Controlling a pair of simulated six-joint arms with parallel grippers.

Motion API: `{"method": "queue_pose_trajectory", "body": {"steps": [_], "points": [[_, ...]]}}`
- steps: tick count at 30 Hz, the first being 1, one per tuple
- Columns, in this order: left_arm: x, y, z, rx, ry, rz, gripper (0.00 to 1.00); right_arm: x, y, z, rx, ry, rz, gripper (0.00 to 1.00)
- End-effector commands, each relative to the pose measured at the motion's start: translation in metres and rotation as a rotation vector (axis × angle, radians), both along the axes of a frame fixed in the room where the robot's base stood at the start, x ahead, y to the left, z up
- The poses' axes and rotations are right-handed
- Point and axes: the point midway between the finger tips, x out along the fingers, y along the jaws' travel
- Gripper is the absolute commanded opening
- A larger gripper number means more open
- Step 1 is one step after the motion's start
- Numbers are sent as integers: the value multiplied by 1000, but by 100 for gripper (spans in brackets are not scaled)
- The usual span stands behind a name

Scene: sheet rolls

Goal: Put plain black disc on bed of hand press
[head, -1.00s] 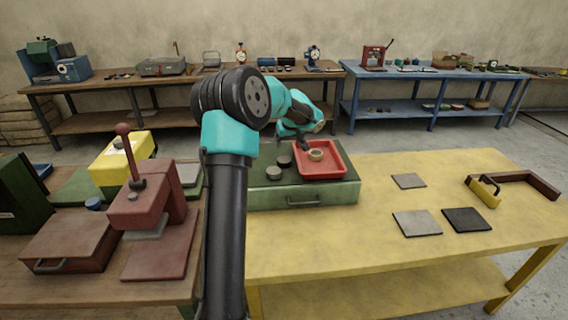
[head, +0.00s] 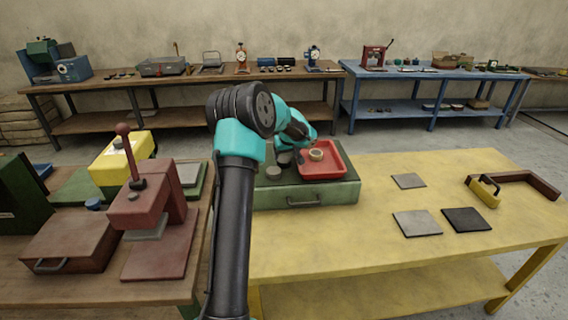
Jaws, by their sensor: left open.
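The red hand press (head: 148,203) stands on the brown bench at the left. Its grey bed plate (head: 147,230) is bare beneath the red head. A dark disc (head: 274,173) lies on the green box top. A second dark disc (head: 285,158) lies just behind it, partly hidden by my arm. I cannot tell which is plain black. My left gripper (head: 299,157) is open above the box, between the discs and the red tray, its fingers small and partly hidden. My right gripper is out of view.
A red tray (head: 339,157) on the green box (head: 333,194) holds a tan ring (head: 316,154). A yellow machine (head: 121,157) stands behind the press.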

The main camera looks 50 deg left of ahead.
Motion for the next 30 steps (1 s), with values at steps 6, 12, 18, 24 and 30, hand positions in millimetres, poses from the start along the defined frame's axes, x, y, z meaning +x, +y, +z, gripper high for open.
{"method": "queue_pose_trajectory", "body": {"steps": [6, 12, 18, 24, 30], "points": [[3, 12, -29, -2, 1, 1, 75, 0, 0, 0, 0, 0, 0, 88], [5, 15, -36, 0, 1, 0, 75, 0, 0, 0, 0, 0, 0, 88], [5, 15, -36, -1, 1, 0, 75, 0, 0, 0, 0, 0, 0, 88], [5, 15, -36, -1, 1, 0, 75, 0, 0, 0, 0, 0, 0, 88], [5, 15, -36, -1, 1, 0, 56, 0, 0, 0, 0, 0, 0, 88]]}}
